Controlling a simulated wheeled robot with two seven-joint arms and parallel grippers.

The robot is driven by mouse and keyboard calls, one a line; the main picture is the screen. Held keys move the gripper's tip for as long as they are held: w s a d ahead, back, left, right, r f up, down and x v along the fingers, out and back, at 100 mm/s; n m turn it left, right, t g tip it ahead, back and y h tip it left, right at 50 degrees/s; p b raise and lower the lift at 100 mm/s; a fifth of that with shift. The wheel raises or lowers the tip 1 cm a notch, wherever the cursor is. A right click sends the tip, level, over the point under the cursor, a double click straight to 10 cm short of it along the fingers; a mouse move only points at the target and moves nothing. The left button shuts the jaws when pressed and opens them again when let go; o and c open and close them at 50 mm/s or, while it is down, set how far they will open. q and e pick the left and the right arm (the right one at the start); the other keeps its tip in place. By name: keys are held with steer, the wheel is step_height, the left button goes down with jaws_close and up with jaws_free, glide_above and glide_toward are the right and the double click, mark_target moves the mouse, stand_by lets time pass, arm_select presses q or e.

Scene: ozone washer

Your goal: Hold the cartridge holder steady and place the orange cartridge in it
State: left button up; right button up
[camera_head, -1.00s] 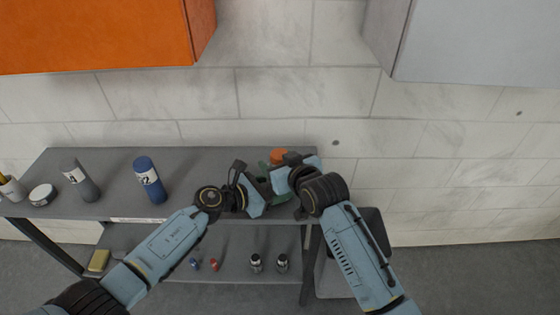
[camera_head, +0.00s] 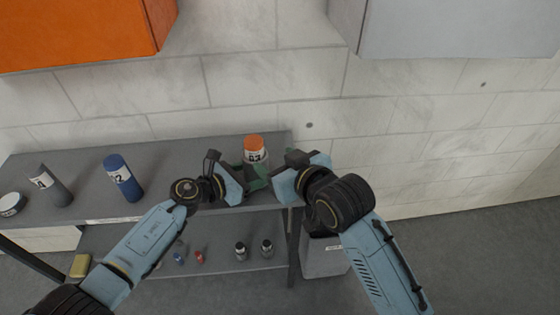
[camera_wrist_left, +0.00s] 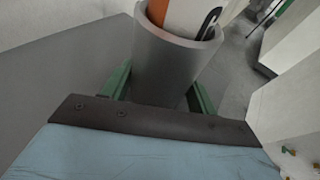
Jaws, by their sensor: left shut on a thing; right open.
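The orange-capped cartridge (camera_head: 254,146) with a white label stands upright at the shelf's right end. In the left wrist view, the orange and white cartridge (camera_wrist_left: 158,10) is inside the grey, cup-shaped cartridge holder (camera_wrist_left: 165,62). My left gripper (camera_head: 256,180) is shut on the holder, its green fingers on either side of the cup. The holder is mostly hidden in the head view. My right gripper (camera_head: 287,168) is open and empty, just right of the cartridge and apart from it. The bottom of the cartridge is hidden inside the cup.
A blue bottle (camera_head: 123,178), a grey bottle (camera_head: 50,186) and a round tin (camera_head: 11,204) stand left on the grey shelf (camera_head: 85,160). Small bottles (camera_head: 240,252) and a yellow block (camera_head: 80,265) are below. A grey bin (camera_head: 325,258) stands right. Cabinets hang above.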

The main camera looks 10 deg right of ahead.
arm_select(q)
steer(key=shift+f, duration=0.1)
steer(key=o, duration=0.8)
steer(key=shift+s+a, duration=0.1)
steer(key=shift+a, duration=0.05)
steer(key=v, duration=1.1)
steer(key=shift+s+a+r, duration=0.2)
steer(key=shift+s+r, duration=0.05)
